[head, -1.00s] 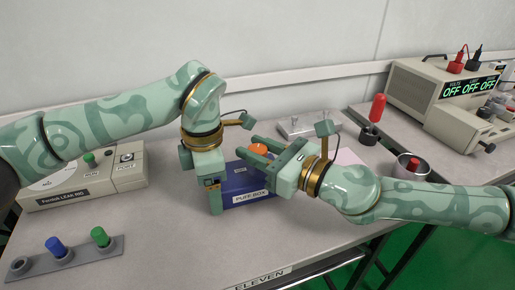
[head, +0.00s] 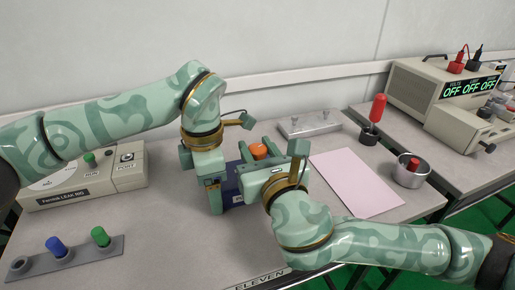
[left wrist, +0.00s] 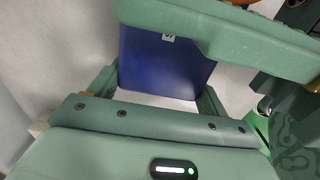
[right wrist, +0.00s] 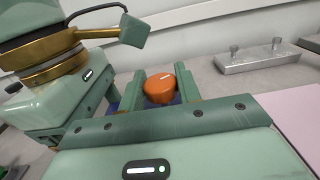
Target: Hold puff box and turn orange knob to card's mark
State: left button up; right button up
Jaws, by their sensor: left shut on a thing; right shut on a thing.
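The blue puff box (head: 231,190) stands on the table, mostly hidden behind my arms. Its blue side fills the middle of the left wrist view (left wrist: 165,65). My left gripper (head: 215,190) is shut on the puff box. The orange knob (head: 258,151) sits on top of the box. In the right wrist view the knob (right wrist: 172,85) is between the fingers of my right gripper (right wrist: 160,95), with a pale mark line on its top. My right gripper is shut on the knob. The pink card (head: 356,183) lies flat on the table to the right; no mark on it can be made out.
A metal block with pegs (head: 309,123) is behind the card. A red-handled tool (head: 374,115) and a round metal cup (head: 408,172) stand to the right. A leak rig (head: 85,180) and a strip with blue and green plugs (head: 66,257) are at left.

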jog(key=shift+m+h, duration=0.6)
jog(key=shift+h, duration=0.3)
jog(key=o, duration=0.9)
jog(key=shift+o, duration=0.2)
jog(key=v, duration=1.2)
jog(key=shift+f, duration=0.2)
